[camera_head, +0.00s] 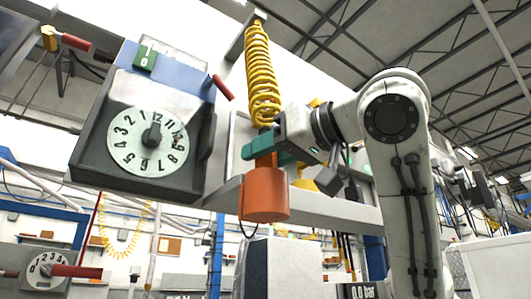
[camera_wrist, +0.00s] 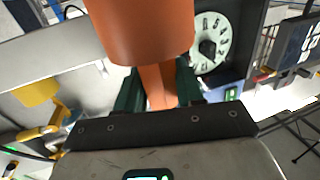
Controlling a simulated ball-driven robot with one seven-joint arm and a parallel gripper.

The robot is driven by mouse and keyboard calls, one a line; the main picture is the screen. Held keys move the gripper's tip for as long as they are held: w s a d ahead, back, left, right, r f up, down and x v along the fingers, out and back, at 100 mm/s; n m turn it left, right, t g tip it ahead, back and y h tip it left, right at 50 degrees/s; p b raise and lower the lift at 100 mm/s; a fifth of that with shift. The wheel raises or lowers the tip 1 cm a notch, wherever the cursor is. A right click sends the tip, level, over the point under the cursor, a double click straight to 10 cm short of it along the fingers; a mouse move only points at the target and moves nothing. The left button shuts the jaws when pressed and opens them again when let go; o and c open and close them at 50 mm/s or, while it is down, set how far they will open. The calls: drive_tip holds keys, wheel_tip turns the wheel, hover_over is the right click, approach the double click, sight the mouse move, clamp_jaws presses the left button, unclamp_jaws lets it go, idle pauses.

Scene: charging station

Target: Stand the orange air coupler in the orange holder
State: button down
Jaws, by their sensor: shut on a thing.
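The orange air coupler (camera_head: 264,143) hangs upright at the lower end of a yellow coiled hose (camera_head: 262,75). My gripper (camera_head: 262,148) has its green fingers shut on the coupler from the right. The orange holder (camera_head: 265,196) is a wide cylinder directly below, at the shelf's front edge. The coupler's lower end meets the top of the holder; I cannot tell how deep it sits, as the holder's mouth is hidden. In the wrist view the coupler (camera_wrist: 157,88) shows between the fingers (camera_wrist: 157,90), with the holder (camera_wrist: 140,28) beyond it.
A grey box with a numbered dial (camera_head: 150,141) stands close left of the coupler. A light shelf (camera_head: 335,212) runs behind the holder. Yellow holder-like parts (camera_head: 304,183) are just behind my gripper. A white box (camera_head: 283,267) stands below the holder.

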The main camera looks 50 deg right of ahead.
drive_tip(key=c, duration=0.6)
unclamp_jaws()
drive_tip(key=s+b, duration=0.2)
drive_tip(key=s, duration=0.8)
drive_tip(key=shift+s+a, duration=0.1)
drive_tip(key=shift+s, duration=0.3)
